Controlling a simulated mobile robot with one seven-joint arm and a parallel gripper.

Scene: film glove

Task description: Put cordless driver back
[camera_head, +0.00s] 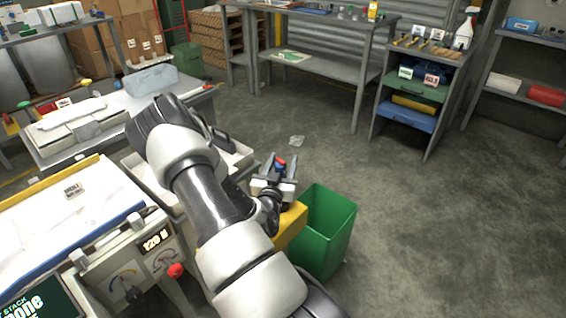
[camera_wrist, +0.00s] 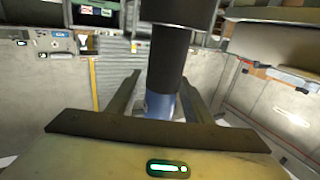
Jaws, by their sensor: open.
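My gripper (camera_head: 276,183) is near the middle of the head view, beside a green bin. Its two fingers stand apart in the wrist view. Between them is a dark upright cylinder (camera_wrist: 166,62) with a wider black end and a blue part, seemingly the cordless driver. A small red and blue piece (camera_head: 281,163) shows at the gripper in the head view. The fingers are open, and I cannot tell whether they touch the driver. What bears the driver is hidden.
The green bin (camera_head: 335,222) stands on the floor with a yellow block (camera_head: 291,228) beside it. A machine with a red knob (camera_head: 176,270) is at the lower left. A workbench (camera_head: 325,62) and drawer unit (camera_head: 414,102) stand behind. The floor at right is clear.

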